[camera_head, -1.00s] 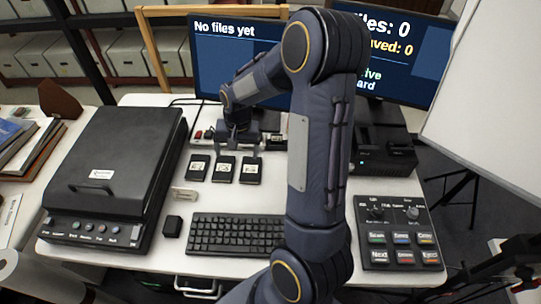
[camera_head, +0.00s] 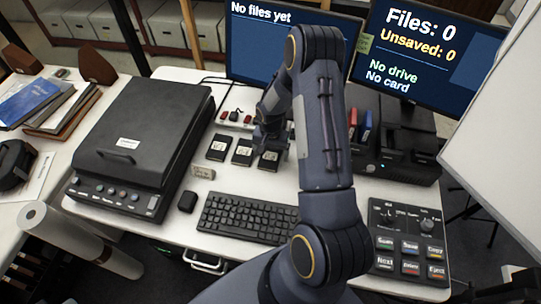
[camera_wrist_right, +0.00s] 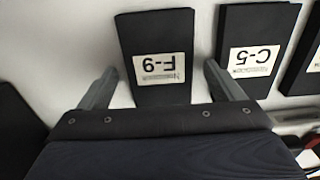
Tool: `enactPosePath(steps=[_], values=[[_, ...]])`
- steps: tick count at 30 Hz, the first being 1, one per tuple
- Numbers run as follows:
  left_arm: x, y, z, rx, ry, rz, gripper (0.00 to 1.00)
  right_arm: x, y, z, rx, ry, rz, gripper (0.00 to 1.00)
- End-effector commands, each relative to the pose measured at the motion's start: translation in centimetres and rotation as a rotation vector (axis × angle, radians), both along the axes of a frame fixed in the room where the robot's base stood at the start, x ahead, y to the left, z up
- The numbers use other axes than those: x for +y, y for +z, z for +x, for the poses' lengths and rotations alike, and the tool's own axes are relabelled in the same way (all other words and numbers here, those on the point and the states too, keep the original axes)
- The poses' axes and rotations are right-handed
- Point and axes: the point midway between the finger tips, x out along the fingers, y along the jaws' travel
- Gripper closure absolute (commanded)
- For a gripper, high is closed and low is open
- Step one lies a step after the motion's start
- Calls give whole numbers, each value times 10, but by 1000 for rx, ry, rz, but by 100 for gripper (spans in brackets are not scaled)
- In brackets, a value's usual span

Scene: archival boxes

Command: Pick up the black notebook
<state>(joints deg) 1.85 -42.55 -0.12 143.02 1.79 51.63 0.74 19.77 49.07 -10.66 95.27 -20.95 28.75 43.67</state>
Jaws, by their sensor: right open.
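No object is plainly a notebook. Three flat black labelled pieces lie in a row on the white table: left (camera_head: 218,147), middle (camera_head: 243,151) and right (camera_head: 269,161). In the right wrist view, the piece labelled F-9 (camera_wrist_right: 157,92) lies between the open fingers of my right gripper (camera_wrist_right: 161,70), with no grip on it visible. The C-5 piece (camera_wrist_right: 250,80) lies to its right, and another is cut off at the edge. In the head view, my right gripper (camera_head: 268,135) is just behind the right piece, partly hidden by my arm. My left gripper is not seen.
A black scanner (camera_head: 140,140) stands left, a keyboard (camera_head: 245,218) in front, and a button panel (camera_head: 408,240) at right. Monitors (camera_head: 275,45) stand behind. Books (camera_head: 65,108) and a black strapped object (camera_head: 14,165) lie far left. A small black block (camera_head: 187,201) sits near the keyboard.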

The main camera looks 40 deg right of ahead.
Motion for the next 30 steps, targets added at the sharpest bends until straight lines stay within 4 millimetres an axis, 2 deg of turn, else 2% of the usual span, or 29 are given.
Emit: enactPosePath(steps=[5,15,17,26,30], values=[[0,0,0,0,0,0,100,0,0,0,-1,0,0,13],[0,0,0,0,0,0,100,0,0,0,0,1,0,57],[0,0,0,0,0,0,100,0,0,0,-1,1,-1,63],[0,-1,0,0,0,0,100,0,3,1,-1,1,0,63],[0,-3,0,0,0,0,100,0,15,2,-4,1,-2,63]])
